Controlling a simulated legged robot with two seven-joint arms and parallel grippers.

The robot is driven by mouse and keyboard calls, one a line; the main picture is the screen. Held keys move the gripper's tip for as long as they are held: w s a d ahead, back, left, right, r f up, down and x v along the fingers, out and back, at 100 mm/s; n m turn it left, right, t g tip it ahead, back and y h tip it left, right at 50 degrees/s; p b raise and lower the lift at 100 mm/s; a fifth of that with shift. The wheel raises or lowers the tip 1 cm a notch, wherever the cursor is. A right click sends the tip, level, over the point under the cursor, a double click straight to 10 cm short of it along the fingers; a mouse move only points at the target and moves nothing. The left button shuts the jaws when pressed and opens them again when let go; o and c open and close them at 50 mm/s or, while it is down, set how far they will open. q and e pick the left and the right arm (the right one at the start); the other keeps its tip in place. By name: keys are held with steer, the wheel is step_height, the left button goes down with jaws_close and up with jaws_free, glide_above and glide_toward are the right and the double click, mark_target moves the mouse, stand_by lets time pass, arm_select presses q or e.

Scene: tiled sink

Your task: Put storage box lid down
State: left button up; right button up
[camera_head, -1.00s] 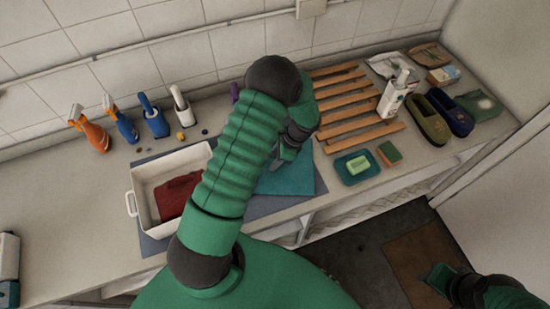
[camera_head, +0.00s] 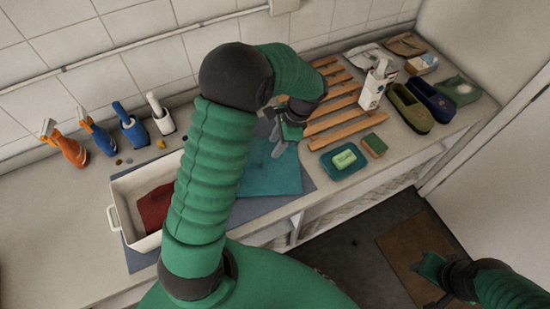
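A white storage box (camera_head: 121,190) with a handle stands open at the left on a blue-grey mat (camera_head: 140,259), with a dark red thing (camera_head: 152,208) inside. My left arm crosses in front of it and hides its right part. I cannot make out a lid for certain. A flat teal sheet (camera_head: 268,178) lies on the mat to the right of the box. My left gripper (camera_head: 277,143) is over the sheet's back edge; its grey fingers point down, and I cannot tell if they hold anything. My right gripper (camera_head: 433,282) is low at the right, away from the counter, apparently open and empty.
Spray bottles (camera_head: 66,146) and a white bottle (camera_head: 161,116) line the wall. A wooden slatted rack (camera_head: 338,105), soap dish (camera_head: 343,162), sponge (camera_head: 374,144), white dispenser (camera_head: 374,88) and shoes (camera_head: 409,108) fill the right. The counter's far left is clear.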

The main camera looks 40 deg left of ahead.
arm_select(q)
steer(key=s+d+r+n+t+h, duration=0.2)
steer(key=s+d+n+t, duration=0.1)
steer(key=s+d+n, duration=0.25)
steer(key=s+d+r+n+t+h, duration=0.1)
steer(key=s+d+r+n+t, duration=0.1)
steer(key=s+d+n, duration=0.3)
steer(key=shift+m, duration=0.65)
steer(key=f+b, duration=0.4)
steer(key=f, duration=0.1)
steer(key=shift+d+f+b, duration=0.15)
steer(key=shift+d+b, duration=0.15)
arm_select(e)
step_height(320, 180, down, 4)
steer(key=shift+s+f, duration=0.1)
steer(key=shift+f, duration=0.1)
arm_select(q)
steer(key=shift+w, duration=0.1)
arm_select(e)
steer(key=shift+d, duration=0.1)
arm_select(q)
steer(key=shift+a, duration=0.1)
